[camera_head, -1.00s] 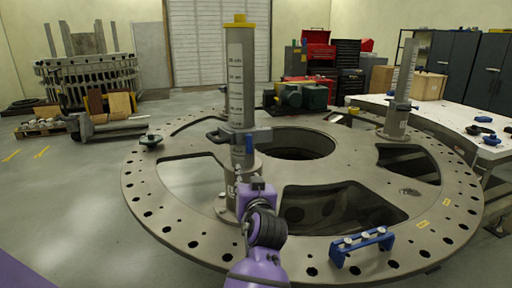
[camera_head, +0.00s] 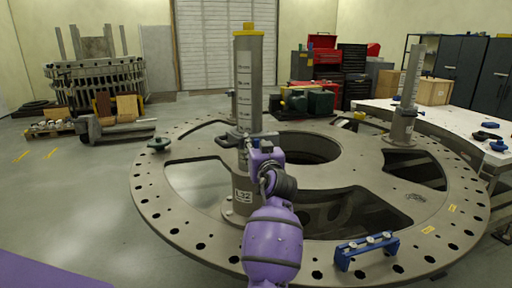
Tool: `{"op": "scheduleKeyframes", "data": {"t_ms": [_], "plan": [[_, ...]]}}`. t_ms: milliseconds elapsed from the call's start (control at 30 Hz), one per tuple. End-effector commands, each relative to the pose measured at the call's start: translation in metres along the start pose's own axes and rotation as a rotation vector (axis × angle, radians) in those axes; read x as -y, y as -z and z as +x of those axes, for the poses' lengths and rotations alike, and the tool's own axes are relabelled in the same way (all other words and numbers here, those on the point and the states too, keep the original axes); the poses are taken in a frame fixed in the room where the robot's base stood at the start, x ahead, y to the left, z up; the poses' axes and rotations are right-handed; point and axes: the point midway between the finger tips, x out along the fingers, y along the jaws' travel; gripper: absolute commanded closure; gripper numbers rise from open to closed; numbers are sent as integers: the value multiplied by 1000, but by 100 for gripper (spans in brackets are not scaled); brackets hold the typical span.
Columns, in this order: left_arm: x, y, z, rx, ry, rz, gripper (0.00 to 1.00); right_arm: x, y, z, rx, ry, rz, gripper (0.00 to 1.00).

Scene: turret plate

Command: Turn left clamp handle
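A grey graduated post (camera_head: 248,85) with a yellow cap stands on the left part of the large round turret plate (camera_head: 175,222). A dark clamp (camera_head: 229,140) is fitted around the post at about mid-height, with one arm sticking out to the left. My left gripper (camera_head: 263,155), on a purple arm from below, is at the right side of the clamp, in front of the post. It covers the clamp's blue part; I cannot tell if it touches the handle or how its fingers stand. My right gripper is not in view.
A second post (camera_head: 408,90) with a clamp stands at the plate's far right. A blue bracket (camera_head: 366,249) lies at the plate's front right, and a small dark green knob (camera_head: 159,144) at its left. A white table (camera_head: 460,122) stands at the right. The plate has large openings.

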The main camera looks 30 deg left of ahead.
Motion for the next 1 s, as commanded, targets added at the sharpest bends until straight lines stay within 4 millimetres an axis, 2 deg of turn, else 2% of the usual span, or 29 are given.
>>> {"op": "scheduleKeyframes", "data": {"t_ms": [200, 433, 467, 767, 1000], "plan": [[0, -1, 0, 1, 0, 0, 68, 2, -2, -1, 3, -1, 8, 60], [0, -1, 0, 1, 0, 0, 99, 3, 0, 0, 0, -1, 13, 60], [0, -1, 0, 1, 0, 0, 100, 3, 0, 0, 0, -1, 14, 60], [0, 0, 0, 1, 0, 18, 100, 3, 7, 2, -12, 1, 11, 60], [0, 1, 0, 0, 0, 119, 100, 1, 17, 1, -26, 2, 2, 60]]}}
